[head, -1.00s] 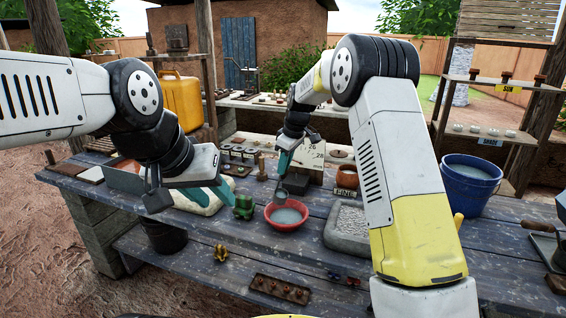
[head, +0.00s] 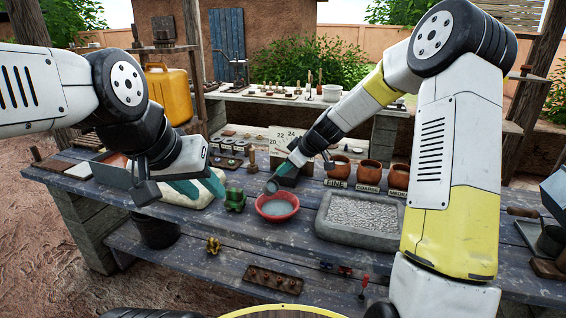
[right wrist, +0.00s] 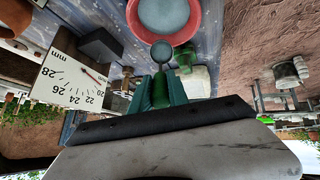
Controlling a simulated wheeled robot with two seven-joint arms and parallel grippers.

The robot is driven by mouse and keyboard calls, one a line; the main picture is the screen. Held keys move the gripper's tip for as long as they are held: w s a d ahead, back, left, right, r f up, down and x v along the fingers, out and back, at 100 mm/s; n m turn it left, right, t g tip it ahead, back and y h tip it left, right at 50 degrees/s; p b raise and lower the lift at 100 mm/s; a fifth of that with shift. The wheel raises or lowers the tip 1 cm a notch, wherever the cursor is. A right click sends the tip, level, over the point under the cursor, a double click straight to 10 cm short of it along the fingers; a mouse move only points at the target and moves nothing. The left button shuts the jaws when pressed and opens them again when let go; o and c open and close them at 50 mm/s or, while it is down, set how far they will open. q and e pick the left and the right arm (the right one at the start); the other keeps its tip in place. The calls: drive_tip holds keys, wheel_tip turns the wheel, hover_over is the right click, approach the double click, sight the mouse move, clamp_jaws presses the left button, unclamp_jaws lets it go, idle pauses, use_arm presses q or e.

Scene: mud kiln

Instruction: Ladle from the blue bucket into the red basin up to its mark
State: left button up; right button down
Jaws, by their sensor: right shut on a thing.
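The red basin (head: 289,210) stands on the table with grey liquid inside; it also shows at the top of the right wrist view (right wrist: 199,14). I cannot make out its mark. My right gripper (head: 281,171) is shut on the ladle (head: 272,187), whose round cup (right wrist: 161,52) is by the basin's rim, nearest its back left side. What the cup holds is unclear. My left gripper (head: 207,193) is open and empty over a pale slab, left of the basin. The blue bucket does not show now.
A green frog-like figure (head: 235,199) stands close left of the basin. A grey tray of gravel (head: 360,216) lies to its right, with clay pots (head: 370,173) behind. A dial gauge (right wrist: 75,78) stands behind the basin.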

drive_tip(key=shift+s+d+f, duration=0.1)
drive_tip(key=shift+d+f, duration=0.05)
drive_tip(key=shift+f, duration=0.15)
drive_tip(key=shift+s+d+f+y, duration=0.1)
drive_tip(key=shift+s+d+y, duration=0.05)
drive_tip(key=shift+d+y, duration=0.15)
drive_tip(key=s+d+f+t+y, duration=0.4)
drive_tip(key=f+t+y, duration=0.1)
drive_tip(key=f+t, duration=0.1)
drive_tip(key=shift+s+f+y, duration=0.2)
drive_tip(key=shift+f+y, duration=0.2)
drive_tip(key=shift+f, duration=0.2)
idle(0.4)
drive_tip(key=shift+d, duration=0.15)
idle(1.3)
